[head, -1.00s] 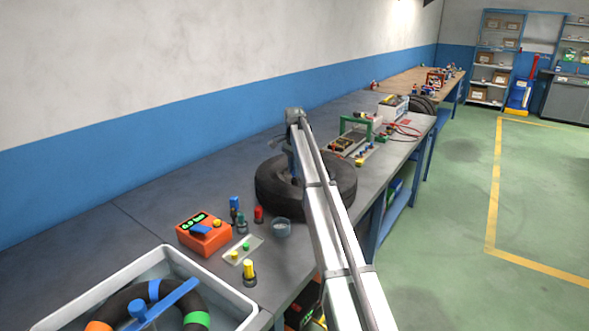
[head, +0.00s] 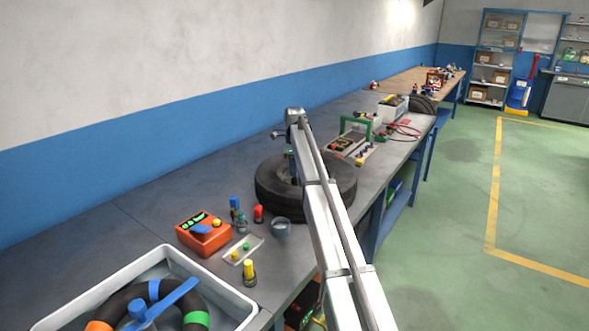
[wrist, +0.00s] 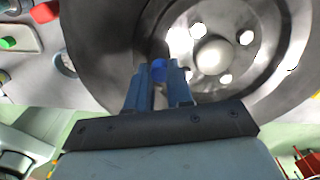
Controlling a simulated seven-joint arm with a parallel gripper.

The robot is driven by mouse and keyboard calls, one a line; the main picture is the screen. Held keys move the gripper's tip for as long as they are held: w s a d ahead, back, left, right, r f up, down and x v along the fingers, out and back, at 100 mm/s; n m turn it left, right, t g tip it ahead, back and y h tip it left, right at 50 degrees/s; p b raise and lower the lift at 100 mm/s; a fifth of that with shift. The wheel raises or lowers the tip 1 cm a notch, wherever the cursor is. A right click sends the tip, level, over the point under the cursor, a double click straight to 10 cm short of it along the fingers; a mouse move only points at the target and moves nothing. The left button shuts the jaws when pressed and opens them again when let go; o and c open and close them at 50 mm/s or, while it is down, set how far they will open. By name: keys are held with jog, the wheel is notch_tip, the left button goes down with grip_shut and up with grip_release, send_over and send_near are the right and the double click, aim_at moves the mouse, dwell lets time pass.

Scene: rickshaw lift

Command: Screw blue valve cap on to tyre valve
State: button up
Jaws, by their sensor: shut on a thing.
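The tyre (head: 267,191) lies flat on the bench and fills much of the wrist view (wrist: 95,45), with its bright metal wheel centre (wrist: 212,54) right of my fingers. My gripper (wrist: 160,75) points down over the wheel, near the inner edge of the tyre. Its two blue fingers are shut on the blue valve cap (wrist: 158,69), which shows as a small blue round between the tips. In the head view my gripper (head: 291,172) is partly hidden by my arm. The tyre valve cannot be made out, so I cannot tell whether the cap touches it.
A white tray (head: 215,290) is at the near left. A green-framed fixture (head: 356,126) stands beyond the tyre.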

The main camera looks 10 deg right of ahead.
jog(key=shift+m, duration=1.7)
jog(key=o, duration=0.6)
jog(key=shift+c, duration=0.2)
jog(key=n, duration=0.4)
jog(key=shift+n, duration=0.3)
jog(key=n, duration=0.4)
jog(key=shift+n, duration=0.4)
jog(key=n, duration=0.4)
jog(key=shift+n, duration=0.3)
jog(key=n, duration=0.4)
